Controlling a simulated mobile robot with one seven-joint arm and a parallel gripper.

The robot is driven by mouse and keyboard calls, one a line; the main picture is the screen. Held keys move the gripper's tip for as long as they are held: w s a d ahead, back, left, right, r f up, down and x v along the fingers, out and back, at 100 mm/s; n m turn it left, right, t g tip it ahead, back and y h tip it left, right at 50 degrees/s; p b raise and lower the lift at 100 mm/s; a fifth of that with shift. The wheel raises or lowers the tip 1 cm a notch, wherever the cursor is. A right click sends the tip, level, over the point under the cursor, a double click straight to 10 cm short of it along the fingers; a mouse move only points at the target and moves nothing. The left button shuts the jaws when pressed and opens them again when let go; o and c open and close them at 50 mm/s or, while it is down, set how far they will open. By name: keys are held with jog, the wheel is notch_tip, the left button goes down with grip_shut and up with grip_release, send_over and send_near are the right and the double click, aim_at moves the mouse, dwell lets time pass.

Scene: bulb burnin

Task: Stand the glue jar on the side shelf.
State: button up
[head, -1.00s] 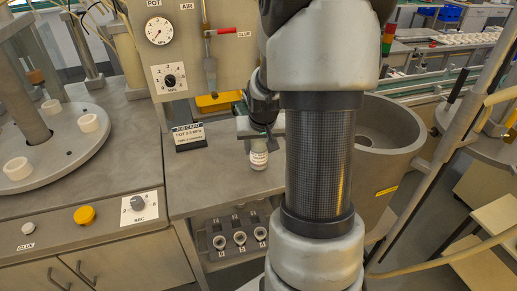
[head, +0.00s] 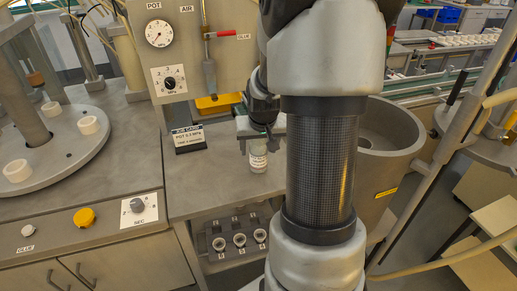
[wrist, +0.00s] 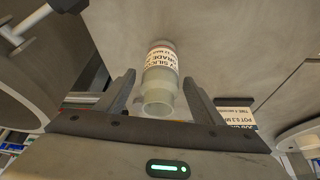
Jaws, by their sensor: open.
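The glue jar (head: 258,161) is a small pale, translucent container with a white printed label. It stands upright on the grey side surface (head: 205,185), left of my arm's column in the head view. My gripper (head: 257,142) is over its upper part, pointing down. In the wrist view the jar (wrist: 161,72) sits between the two dark fingers of my gripper (wrist: 160,80), with its round neck toward the palm. The fingers are open, and a gap shows on each side of the jar. The gripper covers the jar's top in the head view.
A job card sign (head: 188,138) stands left of the jar. A yellow tray (head: 217,104) is behind, under the gauge panel (head: 195,45). A large round grey tub (head: 392,135) is at the right. Sockets (head: 238,240) sit below the front edge. Bare surface lies left of the jar.

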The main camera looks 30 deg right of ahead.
jog(key=p+v, duration=0.1)
jog(key=v, duration=0.9)
jog(key=shift+r, duration=0.3)
jog(key=shift+s, duration=0.1)
